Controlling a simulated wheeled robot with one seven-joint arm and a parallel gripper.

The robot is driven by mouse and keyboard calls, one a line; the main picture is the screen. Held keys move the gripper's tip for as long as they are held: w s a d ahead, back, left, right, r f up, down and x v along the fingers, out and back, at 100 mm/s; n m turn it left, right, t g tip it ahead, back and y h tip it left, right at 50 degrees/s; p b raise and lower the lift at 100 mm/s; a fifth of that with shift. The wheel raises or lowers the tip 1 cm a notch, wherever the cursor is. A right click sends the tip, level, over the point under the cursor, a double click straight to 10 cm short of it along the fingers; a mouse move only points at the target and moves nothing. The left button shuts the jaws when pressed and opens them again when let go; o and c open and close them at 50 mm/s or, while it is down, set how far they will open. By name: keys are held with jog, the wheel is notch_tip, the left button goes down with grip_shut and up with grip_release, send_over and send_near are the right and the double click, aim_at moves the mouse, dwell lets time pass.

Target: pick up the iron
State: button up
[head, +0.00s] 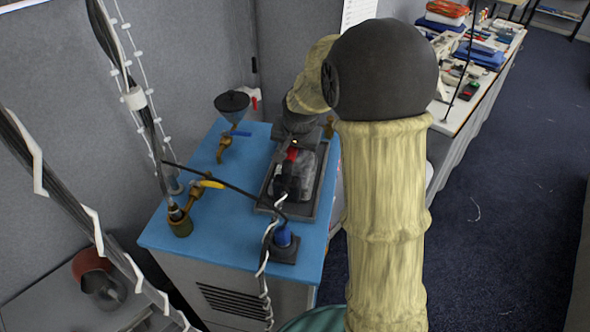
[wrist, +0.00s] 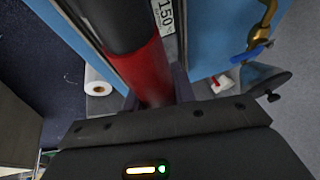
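The iron (head: 308,179) sits on a dark tray (head: 268,206) on a blue-topped cabinet. It has a grey body and a black and red handle, and a cord runs from it. In the wrist view the black and red handle (wrist: 150,72) runs between the two fingers of my gripper (wrist: 157,96), close to both. Whether the fingers press on it cannot be told. The iron's base is hidden in the wrist view.
The blue cabinet top (head: 215,235) also holds a grey funnel (head: 232,104), brass valves (head: 196,200) and a dark block with a blue fitting (head: 283,240). Cables hang across the front left. Grey walls stand behind. A long cluttered table (head: 462,115) is at the right.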

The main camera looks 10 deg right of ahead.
jog(key=c, duration=0.4)
jog(key=shift+w+r, duration=0.1)
jog(key=shift+w+r, duration=0.15)
jog(key=shift+r, duration=0.25)
notch_tip(320, 180, up, 17)
jog(key=b, duration=0.1)
jog(key=shift+r, duration=0.25)
dwell(0.4)
